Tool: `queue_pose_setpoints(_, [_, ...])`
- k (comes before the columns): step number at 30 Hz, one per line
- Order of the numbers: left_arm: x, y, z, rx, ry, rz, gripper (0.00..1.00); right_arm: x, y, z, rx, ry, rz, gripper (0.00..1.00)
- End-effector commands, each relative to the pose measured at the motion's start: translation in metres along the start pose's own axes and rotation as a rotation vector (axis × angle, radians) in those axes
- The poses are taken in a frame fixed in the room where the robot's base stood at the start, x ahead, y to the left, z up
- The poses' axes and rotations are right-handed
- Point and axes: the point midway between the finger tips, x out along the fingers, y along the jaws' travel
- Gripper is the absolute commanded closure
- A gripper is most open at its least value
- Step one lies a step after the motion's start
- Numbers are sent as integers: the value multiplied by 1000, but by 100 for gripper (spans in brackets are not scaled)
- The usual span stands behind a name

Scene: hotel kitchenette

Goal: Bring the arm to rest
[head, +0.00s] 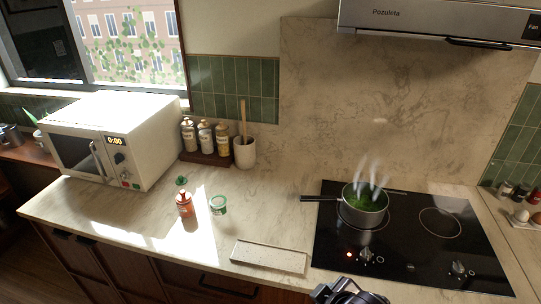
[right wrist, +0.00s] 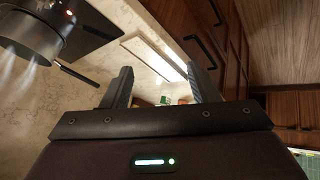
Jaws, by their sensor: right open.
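My right gripper shows in the right wrist view (right wrist: 160,88) with its two fingers apart and nothing between them. In the head view only a dark part of my right arm (head: 345,292) shows at the bottom edge, in front of the counter and below the cooktop. My left gripper is not in view.
A steaming pot (head: 364,208) with green contents stands on the black cooktop (head: 405,262). A pale rectangular tray (head: 268,257) lies at the counter's front edge. A red bottle (head: 184,205) and green-white tub (head: 218,205) stand left, near the microwave (head: 110,140).

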Motion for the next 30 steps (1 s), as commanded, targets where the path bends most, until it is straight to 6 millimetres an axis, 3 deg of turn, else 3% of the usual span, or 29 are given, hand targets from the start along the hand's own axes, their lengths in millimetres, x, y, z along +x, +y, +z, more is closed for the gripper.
queue_pose_setpoints(3, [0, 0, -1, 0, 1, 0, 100, -9, 4, 41, 206, -108, -7, 46])
queue_pose_setpoints(13, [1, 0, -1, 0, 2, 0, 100, -38, 0, 133, 629, -365, -2, 46])
queue_pose_setpoints(23, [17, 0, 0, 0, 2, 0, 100, 65, -23, 176, 606, -386, -19, 46])
queue_pose_setpoints(26, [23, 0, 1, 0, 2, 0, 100, 100, -36, 198, 604, -398, -26, 46])
queue_pose_setpoints(30, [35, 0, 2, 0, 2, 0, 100, 160, -64, 242, 599, -421, -38, 46])
